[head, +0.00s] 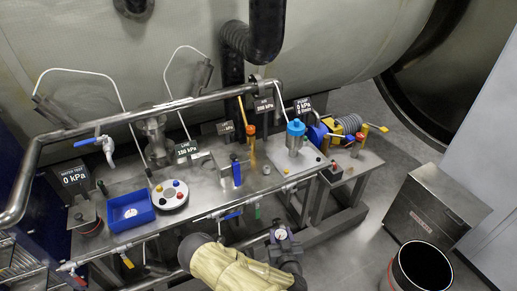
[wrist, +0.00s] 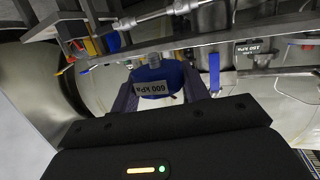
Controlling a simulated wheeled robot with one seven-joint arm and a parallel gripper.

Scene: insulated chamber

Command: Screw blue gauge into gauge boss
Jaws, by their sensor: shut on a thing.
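The blue gauge (wrist: 172,77) is between the fingers of my gripper (wrist: 155,88) in the wrist view. Its "600 kPa" label reads upside down there, and a short grey stem stands out at its top edge. In the head view the gauge (head: 281,234) shows as a small pale face at the end of my gripper (head: 283,246), low in front of the bench. A metal pipe with fittings (wrist: 150,22) lies beyond the gauge in the wrist view, with a visible gap from the stem. I cannot tell which fitting is the gauge boss.
The steel bench (head: 215,190) carries a blue tray (head: 130,211), a round block with coloured knobs (head: 170,194) and a blue-capped cylinder (head: 295,135). A thin pipe with valve handles (head: 230,215) runs along its front. A bin (head: 420,268) and a metal box (head: 432,210) stand right.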

